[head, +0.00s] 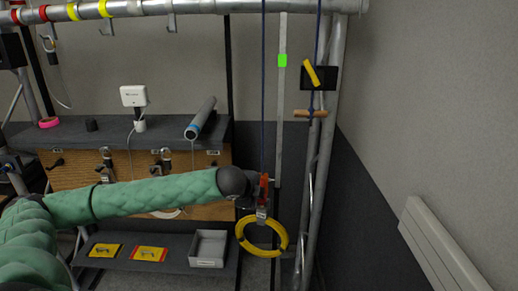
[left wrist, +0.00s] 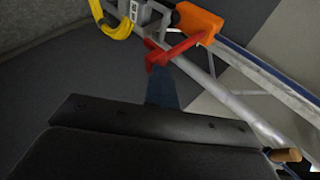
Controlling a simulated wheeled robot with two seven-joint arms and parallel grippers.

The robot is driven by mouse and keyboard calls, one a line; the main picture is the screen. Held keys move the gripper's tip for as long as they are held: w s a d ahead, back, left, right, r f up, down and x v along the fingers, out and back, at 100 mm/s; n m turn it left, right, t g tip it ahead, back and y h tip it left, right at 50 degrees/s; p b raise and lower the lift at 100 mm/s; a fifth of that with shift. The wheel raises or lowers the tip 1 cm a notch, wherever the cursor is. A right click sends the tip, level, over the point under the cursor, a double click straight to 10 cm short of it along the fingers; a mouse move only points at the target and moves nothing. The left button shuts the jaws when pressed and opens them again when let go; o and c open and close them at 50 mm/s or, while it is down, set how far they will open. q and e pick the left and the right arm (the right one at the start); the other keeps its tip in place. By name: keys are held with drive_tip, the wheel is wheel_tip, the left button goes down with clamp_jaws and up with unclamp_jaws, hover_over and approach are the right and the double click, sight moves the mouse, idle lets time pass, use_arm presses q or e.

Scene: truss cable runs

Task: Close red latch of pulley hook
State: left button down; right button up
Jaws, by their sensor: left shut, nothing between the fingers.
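The pulley hook hangs on a dark blue rope (head: 263,90) right of centre in the head view. Its red latch (left wrist: 178,50) shows in the left wrist view as a bent bar beside the orange body (left wrist: 198,22) and the grey metal hook (left wrist: 140,12). A yellow cable coil (head: 240,235) hangs below the hook. My left gripper (head: 256,190) is shut and empty, just left of the red part in the head view, partly merging with it. Contact with the latch cannot be told. In the left wrist view the fingertips (left wrist: 162,92) point toward the latch. My right gripper is out of view.
A wooden handle (head: 311,113) hangs on a second rope beside the upright truss poles (head: 322,150). A dark bench top (head: 75,135) and a lower shelf with a white bin (head: 208,250) stand at the left. A radiator (head: 440,250) is on the right wall.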

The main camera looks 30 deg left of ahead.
use_arm(q)
drive_tip(key=shift+s+d+f, duration=0.1)
drive_tip(key=shift+s+f, duration=0.05)
drive_tip(key=shift+f, duration=0.2)
drive_tip(key=shift+w+a+r+p, duration=0.1)
drive_tip(key=shift+w+a+p, duration=0.15)
drive_tip(key=shift+p, duration=0.1)
